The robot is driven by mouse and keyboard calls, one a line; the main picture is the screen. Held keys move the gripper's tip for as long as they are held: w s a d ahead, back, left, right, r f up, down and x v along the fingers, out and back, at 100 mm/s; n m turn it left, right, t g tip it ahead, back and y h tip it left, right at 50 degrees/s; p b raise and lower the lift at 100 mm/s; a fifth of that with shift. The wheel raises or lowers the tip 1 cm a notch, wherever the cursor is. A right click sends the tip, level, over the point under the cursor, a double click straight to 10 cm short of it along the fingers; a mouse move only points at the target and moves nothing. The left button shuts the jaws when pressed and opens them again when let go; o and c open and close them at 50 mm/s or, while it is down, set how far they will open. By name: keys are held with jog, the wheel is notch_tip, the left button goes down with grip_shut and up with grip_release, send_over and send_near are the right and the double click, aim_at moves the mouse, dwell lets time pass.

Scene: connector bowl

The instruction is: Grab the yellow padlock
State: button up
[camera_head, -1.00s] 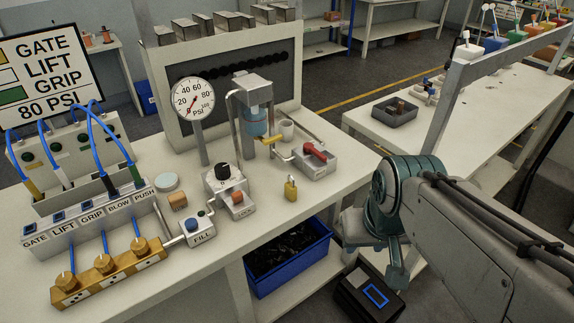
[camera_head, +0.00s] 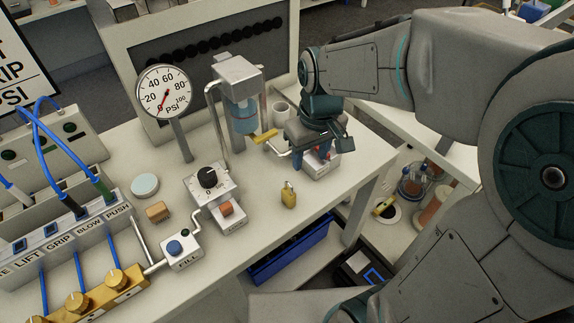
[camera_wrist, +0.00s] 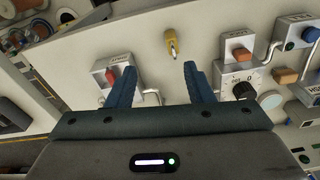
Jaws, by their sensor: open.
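The yellow padlock (camera_head: 289,195) stands on the white bench near its front edge, to the right of the LOCK box. In the wrist view the padlock (camera_wrist: 171,45) is beyond the fingertips, centred near the gap between them and apart from both. My gripper (camera_wrist: 157,75) is open and empty, with its two blue fingers spread. In the head view my gripper (camera_head: 308,150) is over the right part of the bench, behind and to the right of the padlock, partly covering the box with the red lever (camera_head: 326,153).
The LOCK box (camera_head: 232,214) with an orange button is left of the padlock. A gauge (camera_head: 163,92), a clear cylinder on a stand (camera_head: 242,118) and a yellow-handled valve (camera_head: 266,136) stand behind. A blue bin (camera_head: 290,252) is below the bench. The bench around the padlock is clear.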

jog(key=n, duration=0.2)
send_over(288, 182)
notch_tip(288, 182, down, 2)
jog(key=shift+g+h, duration=0.3)
jog(key=shift+g, duration=0.1)
notch_tip(288, 182, down, 8)
jog(key=shift+f+p, duration=0.1)
jog(key=shift+p, duration=0.5)
jog(key=shift+s+d+f+p, duration=0.1)
jog(key=shift+f+p, duration=0.45)
jog(key=shift+f, duration=2.3)
jog(key=c, duration=1)
grip_shut()
jog(key=shift+r, duration=0.1)
